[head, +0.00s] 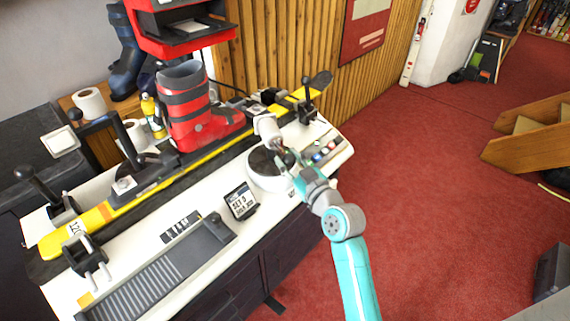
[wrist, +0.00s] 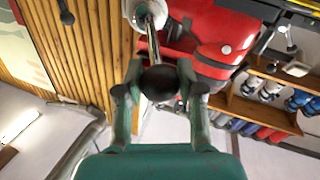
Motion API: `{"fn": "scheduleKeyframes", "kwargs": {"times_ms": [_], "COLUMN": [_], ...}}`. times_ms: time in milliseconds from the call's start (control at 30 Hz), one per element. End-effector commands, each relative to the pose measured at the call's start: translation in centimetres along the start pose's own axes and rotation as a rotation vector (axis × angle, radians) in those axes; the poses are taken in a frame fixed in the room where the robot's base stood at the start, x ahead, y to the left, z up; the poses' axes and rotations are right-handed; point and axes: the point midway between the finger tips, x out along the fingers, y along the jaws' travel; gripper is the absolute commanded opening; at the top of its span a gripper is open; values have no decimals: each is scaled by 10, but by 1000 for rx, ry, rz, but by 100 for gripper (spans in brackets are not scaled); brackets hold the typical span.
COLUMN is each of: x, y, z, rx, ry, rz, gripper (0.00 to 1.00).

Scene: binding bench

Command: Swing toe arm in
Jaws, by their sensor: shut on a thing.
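The toe arm shows in the head view as a pale cylinder (head: 267,128) with a short rod, beside the toe of the red boot (head: 190,112). In the wrist view, the arm's metal rod (wrist: 151,42) runs down from the pale cylinder to a dark round knob (wrist: 160,82). My gripper (head: 284,160) reaches over the front edge of the bench. In the wrist view its fingers (wrist: 159,92) stand on both sides of the knob and are shut on it. The knob is mostly hidden in the head view.
The boot stands on a yellow ski (head: 105,213) on the white bench (head: 205,205). A round white base with a dark top (head: 262,178) lies just under my gripper. A small display (head: 240,203) and several coloured buttons (head: 325,150) are close by.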

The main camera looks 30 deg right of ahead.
Motion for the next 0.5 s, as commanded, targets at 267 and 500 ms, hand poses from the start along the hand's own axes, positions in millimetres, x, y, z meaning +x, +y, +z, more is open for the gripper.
{"fn": "scheduleKeyframes", "kwargs": {"times_ms": [267,500], "x": [3,4], "y": [20,38], "z": [4,8], "rx": [1,0], "ry": [21,42], "rz": [-109,-218], "gripper": [0,0]}}
